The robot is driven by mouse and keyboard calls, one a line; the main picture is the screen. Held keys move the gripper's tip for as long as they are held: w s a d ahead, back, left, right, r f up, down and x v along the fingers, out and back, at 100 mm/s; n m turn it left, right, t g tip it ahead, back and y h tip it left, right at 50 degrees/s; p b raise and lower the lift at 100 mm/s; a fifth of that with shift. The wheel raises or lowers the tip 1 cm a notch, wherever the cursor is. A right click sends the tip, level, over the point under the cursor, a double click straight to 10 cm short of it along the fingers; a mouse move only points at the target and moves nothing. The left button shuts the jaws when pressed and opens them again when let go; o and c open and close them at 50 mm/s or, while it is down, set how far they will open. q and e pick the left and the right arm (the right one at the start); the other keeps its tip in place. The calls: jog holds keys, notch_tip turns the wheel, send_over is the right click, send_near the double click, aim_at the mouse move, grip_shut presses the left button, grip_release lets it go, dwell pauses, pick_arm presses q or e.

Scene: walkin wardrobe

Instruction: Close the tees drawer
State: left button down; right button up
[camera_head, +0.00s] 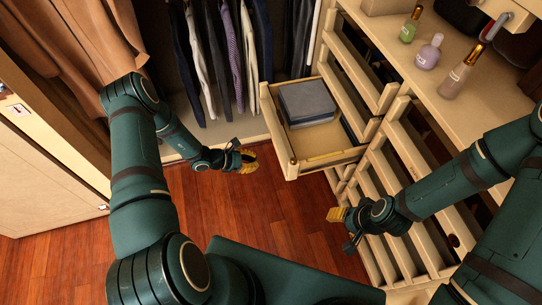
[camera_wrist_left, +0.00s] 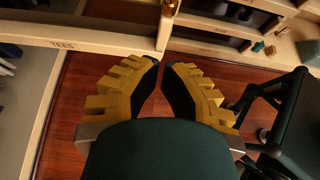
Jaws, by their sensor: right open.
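The tees drawer (camera_head: 325,160) is pulled out of the wooden unit in the head view, with folded grey clothing (camera_head: 307,103) inside. Its front with the TEES label (camera_wrist_left: 62,44) crosses the top left of the left wrist view. My left gripper (camera_head: 250,160) is left of the drawer's front, apart from it and over the floor. Its yellow fingers (camera_wrist_left: 161,65) show a narrow gap with nothing between them. My right gripper (camera_head: 337,214) is open and empty, below the drawer in the picture, in front of the lower drawers.
Several bottles, including a purple one (camera_head: 428,52), stand on the counter (camera_head: 480,88) at right. Closed lower drawers (camera_head: 400,165) line the right. The red wood floor (camera_head: 265,210) between my arms is clear.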

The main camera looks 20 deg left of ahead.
pick_arm(q)
jog(key=b, duration=0.2)
send_near(290, 162)
notch_tip(290, 162, down, 4)
jog(key=w+d, duration=0.1)
jog(key=d, duration=0.1)
jog(key=shift+w+d+r, duration=0.2)
jog(key=shift+w+d, duration=0.45)
jog(key=shift+d, duration=0.1)
jog(key=shift+w+d+r, duration=0.2)
jog(key=shift+w+d, duration=0.45)
jog(key=shift+d, duration=0.15)
pick_arm(e)
notch_tip(290, 162, down, 2)
jog(key=shift+w+f, duration=0.15)
pick_arm(q)
jog(key=shift+d, duration=0.15)
